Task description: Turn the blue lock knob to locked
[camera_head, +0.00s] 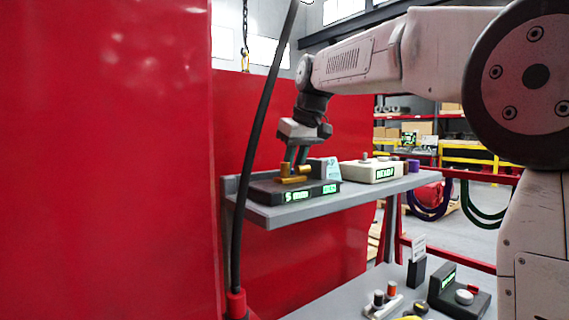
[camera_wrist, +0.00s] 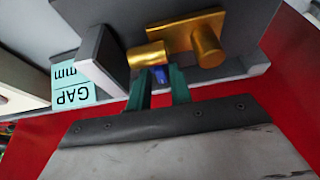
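The blue lock knob (camera_wrist: 160,75) shows in the wrist view as a small blue patch between the tips of my gripper's green fingers (camera_wrist: 161,78). The fingers stand apart with the knob between them; I cannot tell whether both press on it. Brass cylinders and a brass plate (camera_wrist: 183,38) sit just beyond the tips. In the head view my gripper (camera_head: 296,160) points down at the brass parts (camera_head: 294,175) on a dark box (camera_head: 265,188) with green displays. The blue knob cannot be made out there, and its setting is unreadable.
The box stands on a grey shelf (camera_head: 310,208) beside a white unit (camera_head: 372,171) with a green display and a purple cylinder (camera_head: 413,166). A black cable (camera_head: 258,140) hangs in front, near a red panel (camera_head: 110,160).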

